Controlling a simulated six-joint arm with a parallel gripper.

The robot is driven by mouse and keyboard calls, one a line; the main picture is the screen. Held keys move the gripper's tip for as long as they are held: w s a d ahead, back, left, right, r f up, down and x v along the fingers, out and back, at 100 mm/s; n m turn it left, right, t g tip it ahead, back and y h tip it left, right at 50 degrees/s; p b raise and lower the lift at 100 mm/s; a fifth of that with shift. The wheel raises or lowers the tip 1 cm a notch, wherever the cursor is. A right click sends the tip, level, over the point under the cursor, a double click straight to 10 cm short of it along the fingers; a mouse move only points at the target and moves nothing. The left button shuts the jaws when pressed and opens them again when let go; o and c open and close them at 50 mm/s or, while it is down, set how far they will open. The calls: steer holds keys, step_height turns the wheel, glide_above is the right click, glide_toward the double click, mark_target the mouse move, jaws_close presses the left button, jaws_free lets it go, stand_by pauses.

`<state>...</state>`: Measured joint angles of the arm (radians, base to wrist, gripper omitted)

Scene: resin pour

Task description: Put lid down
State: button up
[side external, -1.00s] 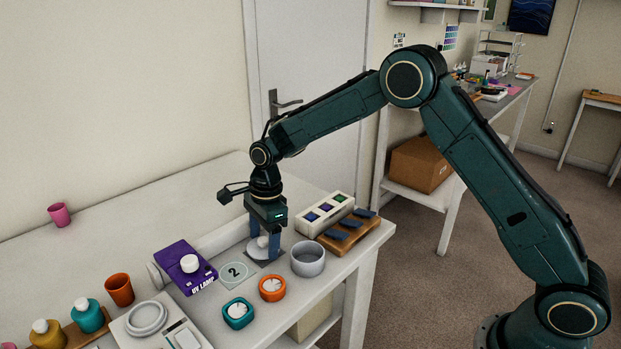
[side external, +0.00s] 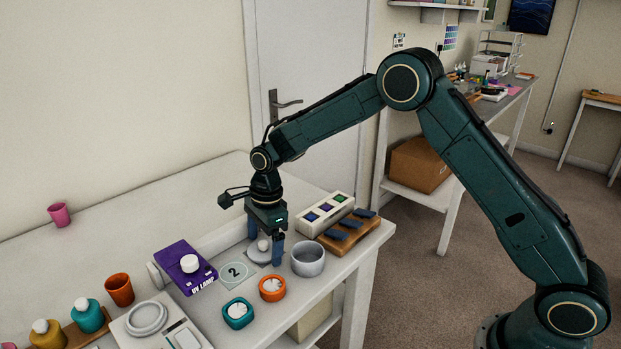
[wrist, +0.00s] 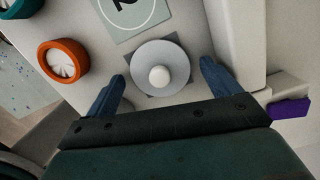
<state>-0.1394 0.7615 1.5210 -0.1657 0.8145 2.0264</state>
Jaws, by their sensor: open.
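The lid (wrist: 172,55) is a grey disc with a pale round knob (wrist: 159,75). In the wrist view it lies flat on a dark grey square (wrist: 136,85) on the table. My gripper (wrist: 162,88) is open, with one blue finger on each side of the lid and visible gaps between them. In the side view my gripper (side external: 264,253) is low over the table, and the lid (side external: 258,256) shows between its fingers, partly hidden. A grey round cup (side external: 308,260) stands just right of my gripper, with its top open.
A mat marked 2 (side external: 235,275) lies to the left. The purple UV lamp box (side external: 184,268), a teal timer (side external: 238,313) and an orange timer (side external: 272,288) stand near. A white tray (side external: 325,212) and a wooden rack (side external: 347,233) are behind the cup.

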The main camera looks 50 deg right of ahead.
mark_target(270, 247)
steer(key=shift+r, duration=0.2)
step_height(270, 247, up, 12)
steer(key=d, duration=0.1)
steer(key=shift+d, duration=0.2)
steer(key=shift+s+f, duration=0.1)
stand_by(0.4)
steer(key=s+d+r+n+t, duration=0.1)
steer(key=s+d+r+n, duration=0.2)
steer(key=s+r+n, duration=0.45)
steer(key=s+d+r+n+t, duration=0.25)
steer(key=s+r, duration=0.25)
steer(key=s, duration=0.5)
steer(key=s+d+f+n+t, duration=0.1)
steer(key=s+d+n, duration=0.1)
steer(key=s+n, duration=0.3)
steer(key=s+d+f+n+t+h, duration=0.1)
steer(key=s+n, duration=0.4)
steer(key=s, duration=0.7)
steer(key=shift+d+f, duration=0.35)
steer(key=shift+d, duration=0.05)
